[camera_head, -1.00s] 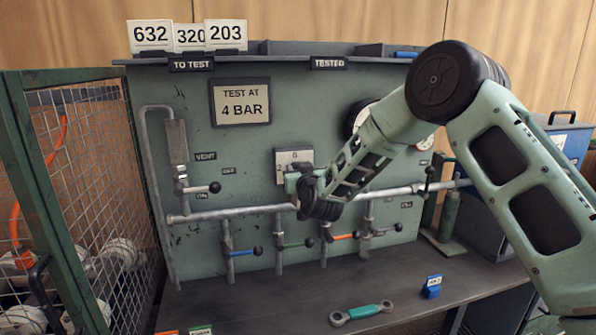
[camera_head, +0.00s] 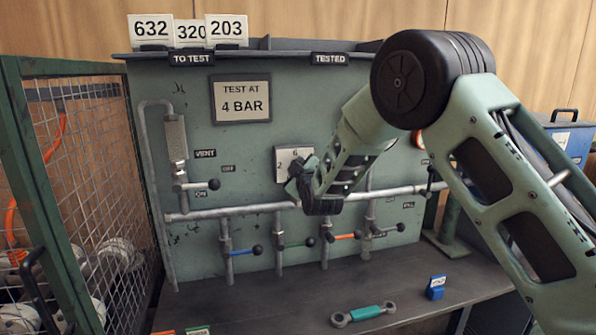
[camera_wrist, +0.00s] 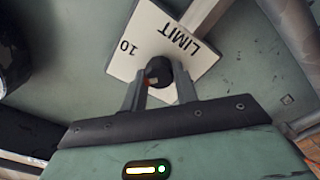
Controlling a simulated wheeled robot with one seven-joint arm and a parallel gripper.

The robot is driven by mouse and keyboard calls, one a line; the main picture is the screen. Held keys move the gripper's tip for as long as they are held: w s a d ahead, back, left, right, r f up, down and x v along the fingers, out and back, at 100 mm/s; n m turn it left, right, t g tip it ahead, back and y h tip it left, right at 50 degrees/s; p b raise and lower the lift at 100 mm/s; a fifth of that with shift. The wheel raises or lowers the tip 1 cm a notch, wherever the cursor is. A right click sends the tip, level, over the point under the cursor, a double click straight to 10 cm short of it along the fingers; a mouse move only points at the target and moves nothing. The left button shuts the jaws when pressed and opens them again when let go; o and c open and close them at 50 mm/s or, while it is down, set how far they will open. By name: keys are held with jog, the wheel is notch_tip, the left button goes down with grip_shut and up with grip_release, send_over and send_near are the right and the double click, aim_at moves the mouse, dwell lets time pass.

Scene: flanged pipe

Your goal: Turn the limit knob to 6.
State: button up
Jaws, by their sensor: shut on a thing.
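The limit knob (camera_wrist: 158,72) is a small dark knob at the middle of a white plate (camera_wrist: 135,58) marked LIMIT and 10 in the wrist view. My gripper (camera_wrist: 160,85) is shut on the knob, one finger on each side. A small orange-red mark shows on the knob by the left finger. In the head view the plate (camera_head: 290,155) shows 6 at its top and 2 at its left. My gripper (camera_head: 297,183) hides the knob and the plate's lower part there, so I cannot read the knob's setting.
A horizontal pipe (camera_head: 235,212) runs below the plate, with several coloured-handled valves under it. A VENT lever (camera_head: 213,184) is at the left. A mesh cage (camera_head: 85,180) stands at the left.

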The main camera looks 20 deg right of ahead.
jog(key=shift+a+f+n, duration=0.1)
jog(key=shift+n, duration=4.1)
jog(key=o, duration=1)
jog(key=shift+c, duration=0.2)
jog(key=s+b, duration=0.1)
jog(key=s, duration=1.6)
jog(key=shift+s, duration=0.2)
